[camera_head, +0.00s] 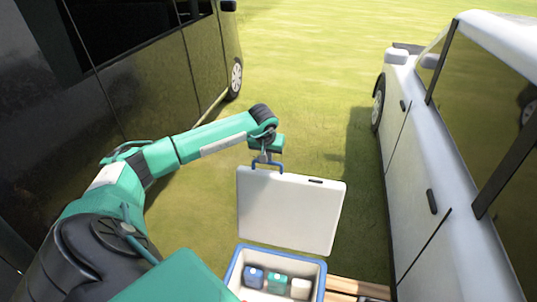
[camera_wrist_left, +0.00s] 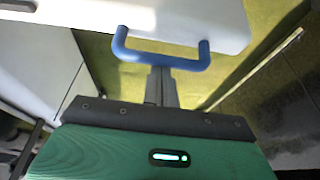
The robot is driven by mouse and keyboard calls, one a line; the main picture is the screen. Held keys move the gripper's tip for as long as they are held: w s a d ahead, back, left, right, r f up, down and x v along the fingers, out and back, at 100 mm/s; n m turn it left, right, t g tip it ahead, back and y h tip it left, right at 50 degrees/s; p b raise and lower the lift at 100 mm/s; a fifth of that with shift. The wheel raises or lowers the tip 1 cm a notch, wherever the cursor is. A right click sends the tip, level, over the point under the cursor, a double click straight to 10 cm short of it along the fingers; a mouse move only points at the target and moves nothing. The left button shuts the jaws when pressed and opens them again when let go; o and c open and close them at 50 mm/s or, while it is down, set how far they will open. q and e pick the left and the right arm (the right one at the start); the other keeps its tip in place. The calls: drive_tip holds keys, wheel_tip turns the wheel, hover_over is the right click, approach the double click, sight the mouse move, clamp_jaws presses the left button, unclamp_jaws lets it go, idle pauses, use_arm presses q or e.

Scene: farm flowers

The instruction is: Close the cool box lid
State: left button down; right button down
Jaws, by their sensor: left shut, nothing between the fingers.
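The cool box (camera_head: 233,268) stands low in front of me with its white lid (camera_head: 290,212) raised, nearly upright. The lid has a blue handle (camera_head: 268,162) on its upper edge and a dark slot beside it. In the left wrist view the blue handle (camera_wrist_left: 162,58) lies right at the fingertips. My left gripper (camera_head: 264,155) is shut and empty at the handle; it also shows in the left wrist view (camera_wrist_left: 162,77). I cannot tell whether the fingers touch the handle. My right gripper is not in view.
Blue, green and white items (camera_head: 277,284) sit inside the box. Wooden slats (camera_head: 355,287) show beside it. A dark van (camera_head: 165,75) stands on the left and a white vehicle (camera_head: 425,160) on the right, with grass (camera_head: 310,60) between them.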

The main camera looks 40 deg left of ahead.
use_arm(q)
drive_tip(key=s+d+r+b, duration=0.1)
drive_tip(key=s+d+b, duration=0.1)
drive_tip(key=s+d, duration=0.3)
drive_tip(key=s, duration=0.4)
drive_tip(key=shift+s+d, duration=0.15)
drive_tip(key=shift+s, duration=0.2)
drive_tip(key=shift+r, duration=0.15)
drive_tip(key=b+v, duration=0.4)
drive_tip(key=v, duration=0.9)
drive_tip(key=shift+s+r, duration=0.15)
drive_tip(key=shift+r, duration=0.15)
